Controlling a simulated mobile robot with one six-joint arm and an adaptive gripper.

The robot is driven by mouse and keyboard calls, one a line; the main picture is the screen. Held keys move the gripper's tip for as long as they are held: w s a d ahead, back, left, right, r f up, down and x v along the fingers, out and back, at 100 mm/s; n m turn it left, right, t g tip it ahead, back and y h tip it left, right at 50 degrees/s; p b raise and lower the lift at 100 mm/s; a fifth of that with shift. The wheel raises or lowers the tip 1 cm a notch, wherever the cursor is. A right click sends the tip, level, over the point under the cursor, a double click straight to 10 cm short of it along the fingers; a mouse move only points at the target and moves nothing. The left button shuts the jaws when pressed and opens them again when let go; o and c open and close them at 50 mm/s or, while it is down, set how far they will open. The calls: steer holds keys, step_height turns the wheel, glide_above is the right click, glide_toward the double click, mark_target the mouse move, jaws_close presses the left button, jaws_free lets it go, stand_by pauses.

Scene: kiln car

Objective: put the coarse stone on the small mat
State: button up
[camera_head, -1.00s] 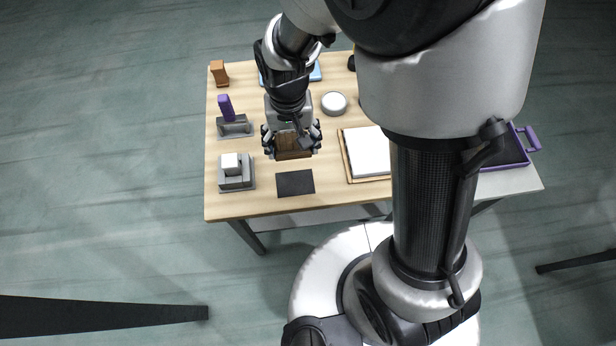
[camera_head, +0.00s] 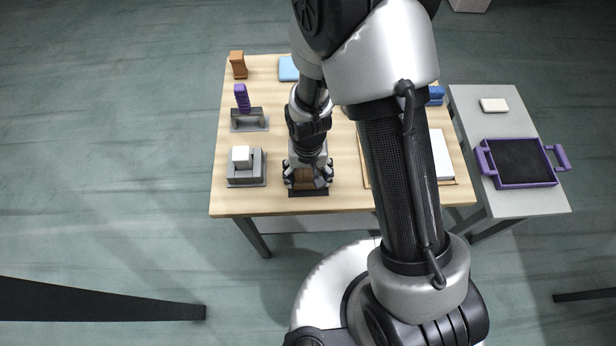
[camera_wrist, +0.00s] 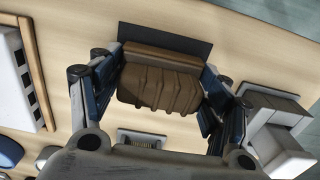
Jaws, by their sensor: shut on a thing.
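A brown ribbed block, which I take for the coarse stone (camera_wrist: 160,82), is between the two fingers of my gripper (camera_head: 308,178). The gripper is shut on it. The small mat (camera_head: 308,192) is a dark flat rectangle near the table's front edge. In the head view the gripper and stone cover most of the mat, leaving a dark strip at the front. In the wrist view the mat (camera_wrist: 165,38) shows just past the stone's far edge. I cannot tell whether the stone touches it.
A grey stand with a white block (camera_head: 246,168) is close on the left. A grey holder with a purple block (camera_head: 243,105) and an orange-brown block (camera_head: 238,66) stand farther back. A purple tray (camera_head: 520,165) is on the right side table (camera_head: 535,203).

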mark_target(308, 172)
steer(key=shift+f, duration=0.4)
steer(key=shift+f, duration=0.2)
steer(key=o, duration=1.3)
step_height(308, 172, up, 13)
steer(key=p, duration=0.4)
steer(key=shift+f, duration=0.2)
